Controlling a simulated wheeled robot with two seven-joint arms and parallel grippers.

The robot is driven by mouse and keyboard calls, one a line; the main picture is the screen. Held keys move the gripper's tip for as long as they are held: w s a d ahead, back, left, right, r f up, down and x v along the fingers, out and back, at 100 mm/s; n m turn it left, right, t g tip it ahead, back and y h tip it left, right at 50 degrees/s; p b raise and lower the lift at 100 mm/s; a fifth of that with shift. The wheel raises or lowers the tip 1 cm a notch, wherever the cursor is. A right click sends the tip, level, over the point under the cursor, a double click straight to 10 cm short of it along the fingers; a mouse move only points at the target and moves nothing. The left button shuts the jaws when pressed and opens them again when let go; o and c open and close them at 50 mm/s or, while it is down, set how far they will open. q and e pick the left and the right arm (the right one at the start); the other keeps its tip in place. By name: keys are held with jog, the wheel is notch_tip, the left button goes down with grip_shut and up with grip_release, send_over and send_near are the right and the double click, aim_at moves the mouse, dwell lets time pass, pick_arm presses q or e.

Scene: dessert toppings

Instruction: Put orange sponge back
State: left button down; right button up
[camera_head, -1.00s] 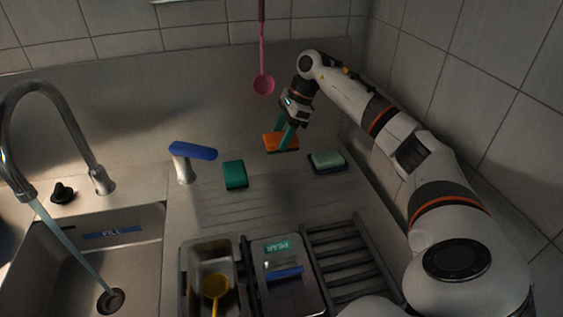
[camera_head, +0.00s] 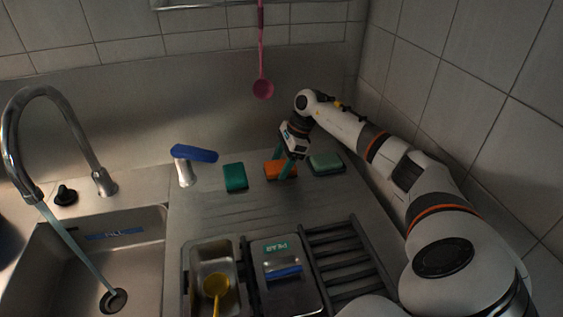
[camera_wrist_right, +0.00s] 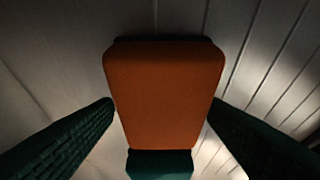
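The orange sponge (camera_head: 273,169) is low at the drainboard, between the green sponge (camera_head: 235,177) and the pale green sponge (camera_head: 326,163). Whether its underside touches the steel cannot be told. My right gripper (camera_head: 287,168) points down at it, with one green finger on each side. In the right wrist view the orange sponge (camera_wrist_right: 163,90) fills the space between the fingertips, which meet its side edges. A dark green block (camera_wrist_right: 160,165) shows just below it there. My left gripper is not in view.
A tap (camera_head: 45,100) runs into the sink (camera_head: 140,250) at left. A blue-topped post (camera_head: 185,170) stands left of the sponges. Metal containers (camera_head: 290,297) and a dark rack (camera_head: 345,255) are in front. A pink ladle (camera_head: 263,88) hangs behind.

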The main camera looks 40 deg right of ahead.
jog(key=shift+o, duration=0.5)
jog(key=shift+r, duration=0.1)
jog(key=b+v, duration=0.1)
jog(key=v, duration=0.6)
jog(key=shift+s+d+r, duration=0.1)
jog(key=shift+r, duration=0.1)
